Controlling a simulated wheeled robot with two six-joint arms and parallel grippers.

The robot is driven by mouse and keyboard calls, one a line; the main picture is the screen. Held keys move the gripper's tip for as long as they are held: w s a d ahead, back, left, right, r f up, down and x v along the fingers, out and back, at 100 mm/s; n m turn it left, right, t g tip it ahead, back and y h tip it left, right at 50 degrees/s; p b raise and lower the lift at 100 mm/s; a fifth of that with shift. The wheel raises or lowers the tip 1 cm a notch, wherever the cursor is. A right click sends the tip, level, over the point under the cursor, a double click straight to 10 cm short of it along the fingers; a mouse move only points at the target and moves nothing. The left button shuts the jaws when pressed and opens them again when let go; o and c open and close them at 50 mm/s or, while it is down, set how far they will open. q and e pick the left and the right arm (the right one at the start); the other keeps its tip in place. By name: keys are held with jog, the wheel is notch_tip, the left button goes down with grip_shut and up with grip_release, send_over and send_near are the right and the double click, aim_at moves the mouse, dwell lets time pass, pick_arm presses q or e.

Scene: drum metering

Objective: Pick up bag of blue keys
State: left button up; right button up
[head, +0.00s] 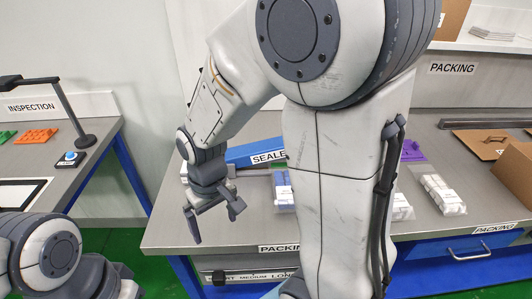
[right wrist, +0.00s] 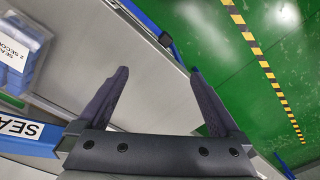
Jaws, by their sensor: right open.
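A clear bag with blue pieces (head: 283,190) lies on the packing bench in the head view, partly hidden behind my right arm. In the right wrist view a clear bag with blue contents and a white label (right wrist: 22,50) shows at the upper left, cut by the frame edge. My right gripper (head: 215,222) is open and empty over the bench's front left edge, to the left of the blue bag. In the right wrist view its fingers (right wrist: 158,75) stand wide apart with nothing between them. Only part of my left arm shows at the lower left; its gripper is not visible.
The blue sealer (head: 255,152) lies behind the blue bag; it also shows in the right wrist view (right wrist: 45,138). White bags (head: 442,193) and a purple item (head: 411,151) lie to the right. The inspection table (head: 95,150) stands left, across a gap.

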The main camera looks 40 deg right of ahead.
jog(key=w+d+r+m+p, duration=0.35)
jog(key=d+r+p, duration=0.2)
jog(key=d, duration=0.35)
jog(key=m+p, duration=0.4)
jog(key=p, duration=0.5)
send_over(285, 184)
jog(key=f, duration=0.4)
jog(key=shift+s, duration=0.2)
jog(key=shift+f, duration=0.5)
jog(key=f+p, duration=0.2)
jog(key=f, duration=0.2)
jog(key=shift+w+f, duration=0.2)
jog(key=shift+f, duration=0.35)
pick_arm(q)
notch_tip(285, 184, up, 20)
pick_arm(e)
jog(key=c, duration=1.5)
